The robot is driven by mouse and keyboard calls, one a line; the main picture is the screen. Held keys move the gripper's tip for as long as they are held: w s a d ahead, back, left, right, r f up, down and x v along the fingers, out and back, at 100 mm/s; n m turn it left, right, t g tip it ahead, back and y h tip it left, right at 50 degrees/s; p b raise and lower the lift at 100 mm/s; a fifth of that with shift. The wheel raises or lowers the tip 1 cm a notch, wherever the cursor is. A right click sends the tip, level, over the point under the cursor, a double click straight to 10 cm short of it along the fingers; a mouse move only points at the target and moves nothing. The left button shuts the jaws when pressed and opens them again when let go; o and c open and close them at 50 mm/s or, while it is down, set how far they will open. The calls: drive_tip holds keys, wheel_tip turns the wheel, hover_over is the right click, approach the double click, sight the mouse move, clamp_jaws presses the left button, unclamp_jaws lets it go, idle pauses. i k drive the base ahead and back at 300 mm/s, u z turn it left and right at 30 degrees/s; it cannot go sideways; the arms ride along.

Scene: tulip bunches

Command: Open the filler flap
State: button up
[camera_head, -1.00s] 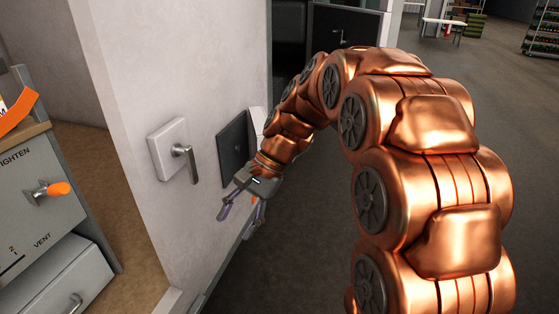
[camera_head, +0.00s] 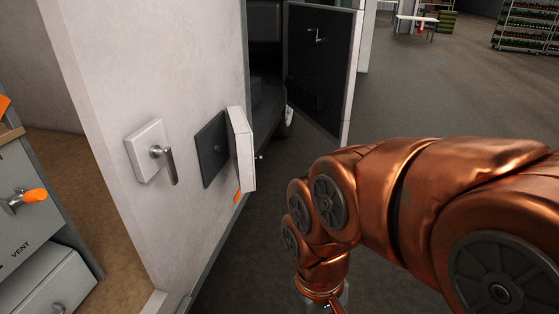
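The filler flap (camera_head: 242,150) is a thick white panel on the pale wall. It stands swung out from the wall beside a dark square recess plate (camera_head: 211,150), which is exposed. A small knob shows at the flap's right side, and a small orange mark (camera_head: 237,197) is below it. My gripper is cut off by the bottom edge of the view, so its fingers are hidden. My copper wrist ends low in the frame, to the right of the flap and apart from it.
A white plate with a metal lever handle (camera_head: 168,164) is on the wall left of the recess. A dark door panel (camera_head: 320,65) stands open behind. A grey cabinet with an orange-tipped knob (camera_head: 35,195) is at left.

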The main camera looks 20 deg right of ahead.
sight(252, 146)
drive_tip(key=z, duration=0.85)
drive_tip(key=k, duration=1.1)
drive_tip(key=z, duration=1.2)
drive_tip(key=i, duration=0.65)
drive_tip(key=u, duration=0.45)
drive_tip(key=i, duration=1.2)
drive_tip(key=u, duration=1.5)
drive_tip(key=i, duration=0.6)
drive_tip(key=u, duration=0.6)
